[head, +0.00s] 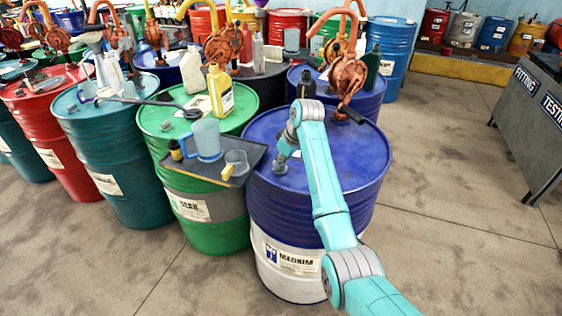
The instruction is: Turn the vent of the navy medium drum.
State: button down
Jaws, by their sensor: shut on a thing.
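The navy drum (355,172) stands at the centre right, with a pale lower band and a label (290,260) reading MEDIUM. My arm reaches over it from the lower right. My gripper (280,164) points down at the left part of the drum's lid. It is shut on the vent, a small dark fitting there. The vent is mostly hidden by the gripper, and its turn angle cannot be made out.
A dark tray (240,178) beside the gripper holds a blue-handled jug (205,140) and a smaller cup (236,163). A green drum (160,120) stands close on the left. A rust-red pump (347,75) rises behind the navy drum. Floor on the right is clear.

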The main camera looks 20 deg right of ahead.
jog(key=c, duration=1.1)
grip_release()
jog(key=v, duration=1.2)
